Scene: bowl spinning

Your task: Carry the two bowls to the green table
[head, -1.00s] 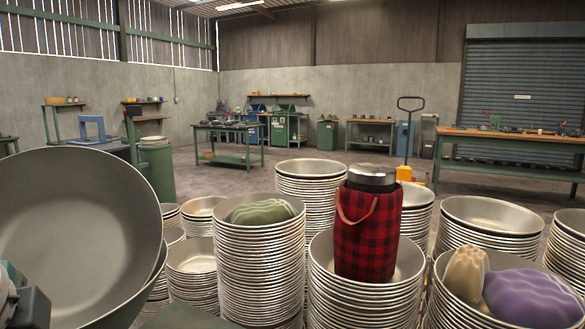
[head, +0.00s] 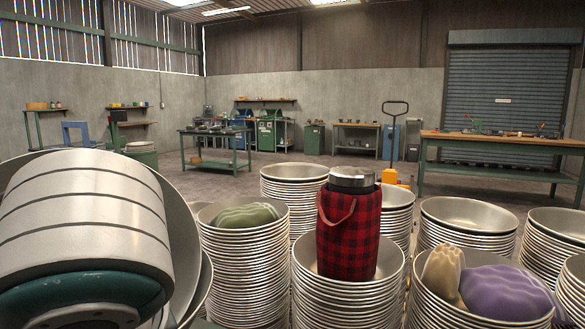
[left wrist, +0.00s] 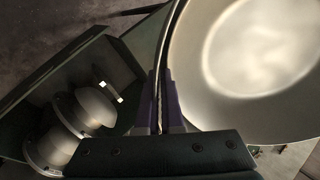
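A large grey metal bowl (head: 178,205) fills the left edge of the head view, tilted on its side, mostly hidden behind a link of my arm. A second rim (head: 203,285) shows just below it; I cannot tell whether the two are nested. In the left wrist view the bowl (left wrist: 225,110) lies to the right, its inside showing. My left gripper (left wrist: 161,95) has its purple fingers closed on the rim. My right gripper is in neither view. A green-framed table (head: 240,135) with items on it stands far back, left of centre.
Tall bowl stacks fill the foreground. One holds a green lumpy object (head: 245,215), one a red plaid-wrapped flask (head: 347,240), one beige (head: 441,275) and purple (head: 503,292) lumps. A wooden-topped bench (head: 500,143) and orange pallet truck (head: 392,175) stand behind.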

